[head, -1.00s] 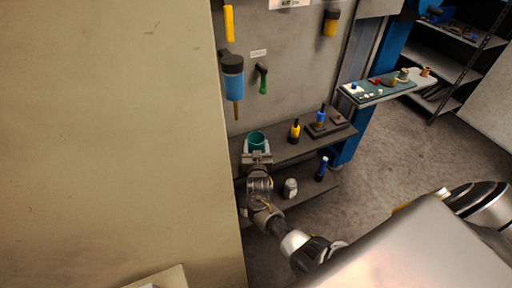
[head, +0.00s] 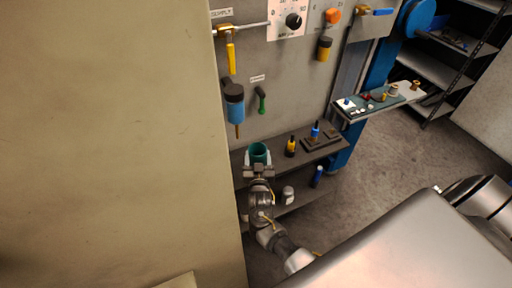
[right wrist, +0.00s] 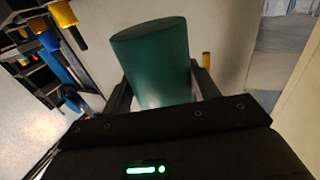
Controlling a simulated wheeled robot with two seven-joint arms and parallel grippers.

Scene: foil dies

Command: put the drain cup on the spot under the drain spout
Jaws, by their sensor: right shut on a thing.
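The drain cup is the teal-green cup (head: 258,151), which also fills the middle of the right wrist view (right wrist: 155,62). My right gripper (head: 258,161) is shut on it, with one finger on each side. The cup is upright in the head view, at the left end of the upper shelf; I cannot tell whether it touches the shelf. The drain spout (head: 238,131) is the thin brown tube under the blue filter bowl (head: 235,106). The cup appears lower and to the right of the spout tip. The spot under the spout cannot be made out. My left gripper is not in view.
A large beige panel (head: 110,130) stands close on the left. A white jar (head: 287,194) and a blue bottle (head: 317,176) stand below.

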